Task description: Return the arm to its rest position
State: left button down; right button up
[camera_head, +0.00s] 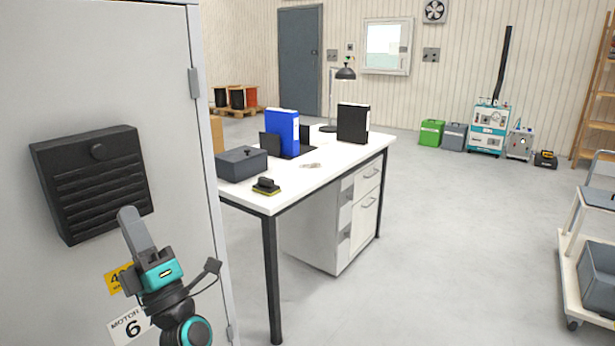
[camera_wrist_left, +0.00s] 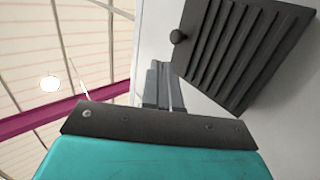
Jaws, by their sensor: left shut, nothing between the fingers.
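My left gripper (camera_head: 128,212) is in the lower left of the head view, in front of a grey cabinet (camera_head: 170,90). Its fingers are together with nothing between them and point up toward a black slatted vent cover (camera_head: 92,180) with a round knob. In the left wrist view the closed fingers (camera_wrist_left: 163,75) show beyond the teal gripper body, and the vent cover (camera_wrist_left: 245,50) is at the upper right. I cannot tell whether the fingers touch the cabinet. My right gripper is in neither view.
A white desk (camera_head: 310,182) with binders, a grey box (camera_head: 241,163) and a lamp (camera_head: 345,73) stands right of the cabinet. A cart (camera_head: 570,275) with a grey bin is at the right edge. The floor between desk and cart is clear.

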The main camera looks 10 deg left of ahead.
pick_arm(q)
jog(key=w+d+f+m+t+h+p, duration=0.15)
jog(key=d+f+m+t+h, duration=0.35)
jog(key=m+h, duration=0.7)
jog(key=w+d+f+m+t+h+p, duration=0.1)
jog(key=d+f+m+t+h+p, duration=0.25)
jog(key=d+f+m+h, duration=0.55)
jog(key=s+d+f+m+g+h+p, duration=0.1)
jog(key=s+d+f+m+g+h, duration=0.1)
jog(key=s+f+m+g, duration=0.3)
jog(key=s+d+f+m+g+h+p, duration=0.1)
jog(key=s+d+f+m+g+h, duration=0.2)
jog(key=s+f, duration=0.7)
jog(key=m+g+h, duration=0.1)
jog(key=m+g, duration=0.1)
jog(key=m, duration=0.1)
jog(key=shift+d+g, duration=0.35)
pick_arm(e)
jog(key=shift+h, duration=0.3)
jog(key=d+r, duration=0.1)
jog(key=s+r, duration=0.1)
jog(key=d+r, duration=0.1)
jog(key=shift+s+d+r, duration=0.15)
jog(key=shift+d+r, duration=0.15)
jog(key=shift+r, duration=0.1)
